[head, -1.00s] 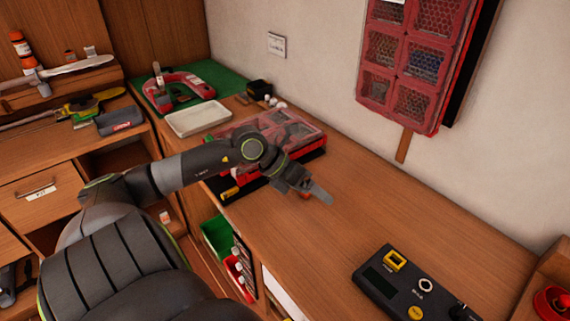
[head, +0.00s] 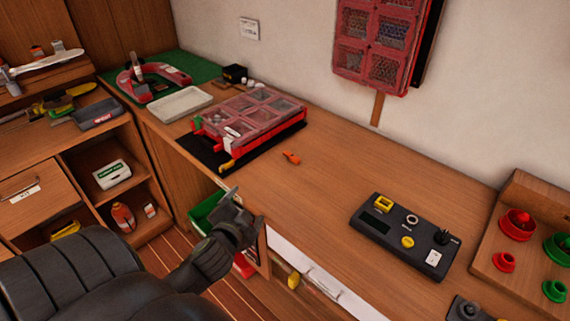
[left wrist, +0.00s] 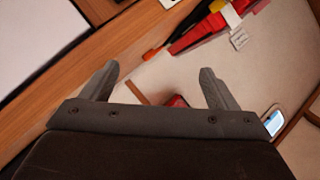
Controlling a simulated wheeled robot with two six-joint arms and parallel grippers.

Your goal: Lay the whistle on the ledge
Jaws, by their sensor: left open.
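A small orange object, which looks like the whistle (head: 291,157), lies on the wooden worktop (head: 330,185), just right of the red compartment case. It also shows as a small orange shape in the left wrist view (left wrist: 152,54), beyond the fingertips. My left gripper (head: 232,196) is in front of the worktop's front edge, lower left of the whistle and apart from it. In the left wrist view its two fingers (left wrist: 157,88) are spread with nothing between them. I cannot tell which surface is the ledge. My right gripper is not in view.
The red compartment case (head: 250,116) sits on a black mat. A white tray (head: 181,104) and a black control box (head: 405,236) stand on the worktop. A wooden rack (head: 488,250) with red and green parts is at right. The worktop between whistle and control box is clear.

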